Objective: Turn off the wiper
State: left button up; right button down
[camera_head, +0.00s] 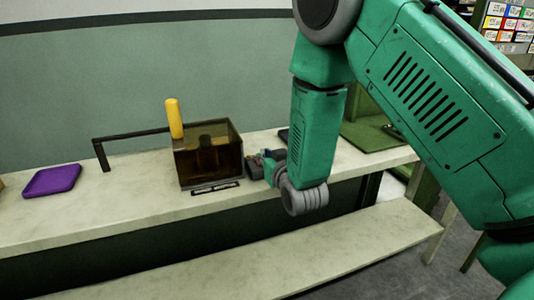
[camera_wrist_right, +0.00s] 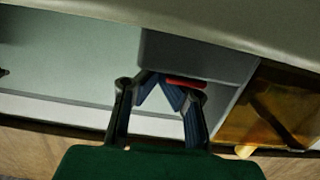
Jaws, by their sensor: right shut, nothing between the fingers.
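A brown see-through box (camera_head: 208,165) stands on the pale counter, with a dark shape inside. A thin dark arm (camera_head: 130,135) reaches left from it, and a yellow upright handle (camera_head: 173,118) stands at its back left corner. I cannot tell which part is the wiper. My right gripper (camera_head: 258,166) is low at the box's right side, partly hidden by my arm. In the right wrist view its fingers (camera_wrist_right: 162,80) are drawn together and empty, beside a red part (camera_wrist_right: 185,82) on a grey block (camera_wrist_right: 195,58). I cannot tell whether they touch. The amber box (camera_wrist_right: 275,105) shows at right. My left gripper is out of view.
A purple tray (camera_head: 52,180) lies on the counter at left. A dark-marked strip (camera_head: 215,188) lies before the box. A green tray (camera_head: 380,136) is to the right behind my arm. A lower shelf (camera_head: 270,262) runs beneath. Counter between tray and box is mostly clear.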

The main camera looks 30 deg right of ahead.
jog(key=shift+a+r, duration=0.1)
jog(key=shift+a, duration=0.2)
jog(key=shift+w+a+r, duration=0.15)
jog(key=shift+a+r, duration=0.05)
jog(key=shift+r, duration=0.1)
jog(key=r+p, duration=0.3)
jog(key=r, duration=0.1)
jog(key=shift+w+d+p, duration=0.35)
jog(key=shift+p, duration=0.05)
jog(key=r+v, duration=0.2)
jog(key=v, duration=0.8)
jog(key=s+a+f+n+g+y, duration=0.15)
jog(key=s+f+g, duration=0.25)
jog(key=f, duration=0.6)
jog(key=s+a+f+g+y, duration=0.1)
jog(key=s+a+f+g, duration=0.15)
jog(key=s+f, duration=0.45)
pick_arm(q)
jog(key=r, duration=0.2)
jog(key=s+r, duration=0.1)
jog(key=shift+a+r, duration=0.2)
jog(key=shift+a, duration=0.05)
pick_arm(e)
jog(key=s+a+f+n+g+y, duration=0.1)
jog(key=s+a+f+n+g, duration=0.1)
jog(key=s+f+g, duration=0.7)
jog(key=s+a+f, duration=0.1)
jog(key=s+f, duration=0.6)
jog(key=s, duration=0.3)
jog(key=shift+s, duration=0.4)
